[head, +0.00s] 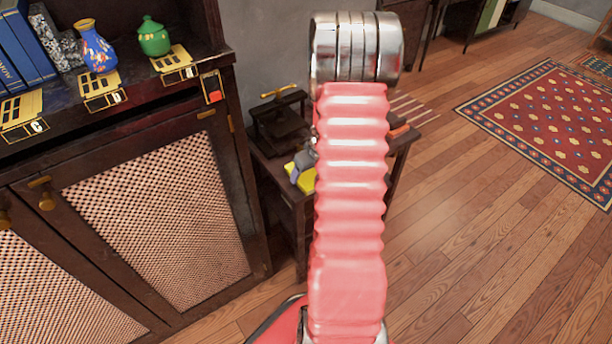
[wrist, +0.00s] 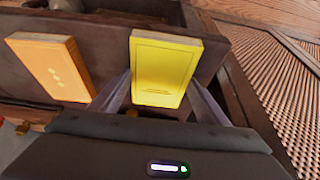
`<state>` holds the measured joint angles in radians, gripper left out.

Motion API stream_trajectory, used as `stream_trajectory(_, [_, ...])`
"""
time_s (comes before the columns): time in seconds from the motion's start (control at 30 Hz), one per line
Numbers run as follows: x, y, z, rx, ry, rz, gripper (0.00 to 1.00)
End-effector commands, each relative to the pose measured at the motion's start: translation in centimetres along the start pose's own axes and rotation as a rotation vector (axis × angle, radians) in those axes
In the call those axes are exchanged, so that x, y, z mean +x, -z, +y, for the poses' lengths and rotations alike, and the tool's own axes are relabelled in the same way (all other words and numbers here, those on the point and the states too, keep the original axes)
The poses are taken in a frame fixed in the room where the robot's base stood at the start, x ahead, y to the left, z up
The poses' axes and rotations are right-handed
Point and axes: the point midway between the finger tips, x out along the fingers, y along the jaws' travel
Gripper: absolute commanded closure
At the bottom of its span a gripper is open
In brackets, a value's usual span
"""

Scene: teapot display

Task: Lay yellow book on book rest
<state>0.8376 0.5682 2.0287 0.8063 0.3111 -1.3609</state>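The yellow book (wrist: 163,68) lies in front of my gripper in the wrist view, cover facing the camera. My gripper (wrist: 161,80) is open, one finger along each side of the book, with narrow gaps showing near the book's lower corners. In the head view, the grey gripper (head: 300,163) is just above the yellow book (head: 305,181) on a small dark side table (head: 296,200), partly hidden by my arm. I cannot make out a book rest for certain in either view.
An orange book (wrist: 52,68) lies left of the yellow one in the wrist view. A dark press-like object with a brass handle (head: 278,96) stands at the table's back. A cabinet (head: 158,215) with a vase (head: 97,47) and green pot (head: 153,38) stands left.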

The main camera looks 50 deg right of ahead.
Motion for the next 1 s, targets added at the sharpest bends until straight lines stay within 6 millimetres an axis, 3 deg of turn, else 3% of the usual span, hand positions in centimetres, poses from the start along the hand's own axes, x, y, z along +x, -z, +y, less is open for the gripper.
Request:
stream_trajectory(0.4, [0.0, 0.0, 0.0, 0.0, -0.001, 0.0, 0.61])
stream_trajectory(0.73, [-0.7, 0.4, 0.0, -0.002, -0.001, 0.002, 0.61])
stream_trajectory(1.0, [-4.0, 1.8, 0.1, -0.003, -0.003, 0.005, 0.61])
